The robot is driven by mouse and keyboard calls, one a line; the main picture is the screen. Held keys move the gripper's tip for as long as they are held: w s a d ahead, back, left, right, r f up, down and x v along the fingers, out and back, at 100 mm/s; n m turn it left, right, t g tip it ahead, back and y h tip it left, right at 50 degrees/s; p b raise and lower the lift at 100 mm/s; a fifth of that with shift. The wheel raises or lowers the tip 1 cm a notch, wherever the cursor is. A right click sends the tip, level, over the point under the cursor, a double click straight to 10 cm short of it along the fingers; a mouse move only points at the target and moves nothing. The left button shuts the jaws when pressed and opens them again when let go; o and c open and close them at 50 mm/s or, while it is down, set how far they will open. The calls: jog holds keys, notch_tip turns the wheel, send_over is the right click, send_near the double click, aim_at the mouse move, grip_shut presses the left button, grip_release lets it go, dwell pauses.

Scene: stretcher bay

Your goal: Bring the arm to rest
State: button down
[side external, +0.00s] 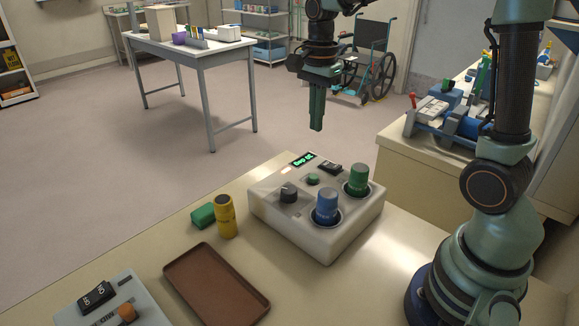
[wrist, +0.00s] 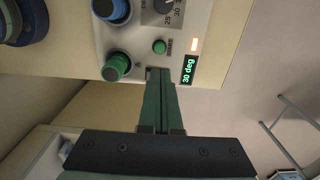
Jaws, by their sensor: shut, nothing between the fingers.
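My gripper (side external: 316,125) hangs pointing down in the side view, above and behind the far edge of the control box (side external: 335,246). Its fingers are shut together with nothing between them. In the wrist view the green fingers of my gripper (wrist: 158,75) point toward the box, and appear apart from it in the side view. The box carries a blue knob (side external: 326,206), a green knob (side external: 357,179), a black dial (side external: 289,192), a small green button (side external: 313,179) and a black rocker switch (side external: 330,168). Its green display (wrist: 188,70) reads 30 deg in the wrist view.
A brown tray (side external: 216,287), a yellow cylinder (side external: 226,217), a green block (side external: 203,215) and a grey switch panel (side external: 124,305) are on the bench. A side counter (side external: 440,160) holds equipment at right. A white table (side external: 180,48) and a wheelchair (side external: 368,60) stand farther back.

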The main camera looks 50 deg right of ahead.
jog(key=s+a+r+n+t, duration=0.1)
jog(key=s+a+n+t, duration=0.1)
jog(key=s+n, duration=0.3)
jog(key=s+a+r+n+t, duration=0.2)
jog(key=s+n, duration=0.3)
jog(key=n, duration=0.8)
jog(key=shift+a+r+t, duration=0.2)
jog(key=shift+a+t, duration=0.55)
jog(key=shift+t, duration=0.05)
